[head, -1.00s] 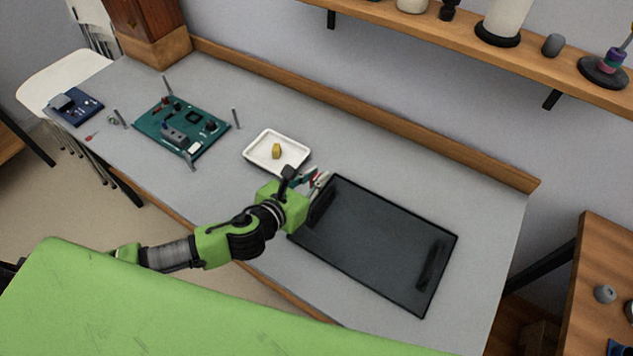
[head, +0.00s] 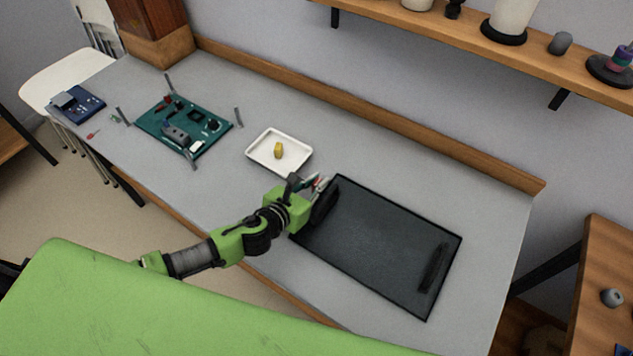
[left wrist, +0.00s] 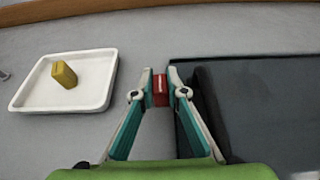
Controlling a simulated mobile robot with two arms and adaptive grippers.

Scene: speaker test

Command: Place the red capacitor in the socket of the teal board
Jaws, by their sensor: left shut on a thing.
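My left gripper (head: 318,184) is shut on the red capacitor (left wrist: 160,90), which shows between its fingertips in the left wrist view. In the head view the gripper is above the table between the white tray and the black panel, and the capacitor is only a small red patch. The teal board (head: 184,128) lies at the left part of the table, well away from the gripper, with several parts on it and metal posts around it. I cannot make out its socket at this size. My right gripper is not in view.
A white tray (head: 256,156) holds a yellow block (head: 279,150). The black panel (head: 380,245) with dark handles lies right of the gripper. A blue board (head: 88,106) and small loose parts lie at the far left. A wooden ledge (head: 380,119) runs along the back.

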